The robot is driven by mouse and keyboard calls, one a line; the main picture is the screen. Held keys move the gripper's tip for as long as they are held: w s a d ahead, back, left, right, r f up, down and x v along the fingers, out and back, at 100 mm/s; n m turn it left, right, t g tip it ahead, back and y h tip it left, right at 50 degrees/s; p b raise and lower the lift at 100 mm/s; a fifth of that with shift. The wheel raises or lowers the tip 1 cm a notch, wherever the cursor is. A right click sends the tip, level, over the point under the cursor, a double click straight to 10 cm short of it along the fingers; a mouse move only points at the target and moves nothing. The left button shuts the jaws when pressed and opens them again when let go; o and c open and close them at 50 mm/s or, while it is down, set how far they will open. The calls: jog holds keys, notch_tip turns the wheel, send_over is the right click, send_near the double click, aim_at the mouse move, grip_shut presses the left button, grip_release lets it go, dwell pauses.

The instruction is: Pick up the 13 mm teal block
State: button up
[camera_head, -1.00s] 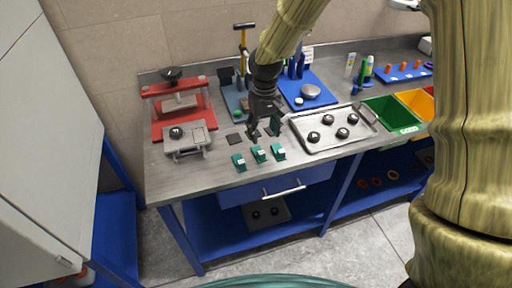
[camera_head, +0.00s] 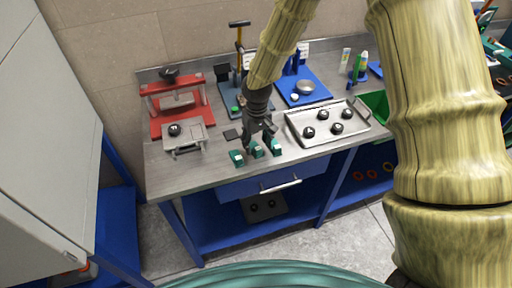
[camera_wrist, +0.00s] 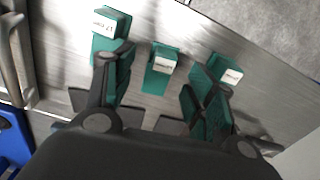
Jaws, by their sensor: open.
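Three small teal blocks with white labels stand in a row near the bench's front edge: a left one (camera_head: 237,158), a middle one (camera_head: 257,151) and a right one (camera_head: 276,147). In the wrist view the order is reversed: the head view's right block (camera_wrist: 106,24) appears at left, with a label perhaps reading 17 mm. The middle block (camera_wrist: 161,66) and the other end block (camera_wrist: 229,70) have labels too small to read, so I cannot tell which is 13 mm. My gripper (camera_head: 259,141) is open and empty above the row, its fingers on either side of the middle block in the wrist view (camera_wrist: 160,88).
A metal tray (camera_head: 290,135) with several dark round parts lies right of the blocks. A red press (camera_head: 185,126) and a grey fixture (camera_head: 185,140) stand left. Dark square pads lie behind the blocks. A drawer handle (camera_head: 280,184) sticks out below the bench edge.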

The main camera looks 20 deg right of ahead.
jog(key=shift+f+p, duration=0.3)
jog(key=shift+f, duration=0.9)
jog(key=c, duration=1.2)
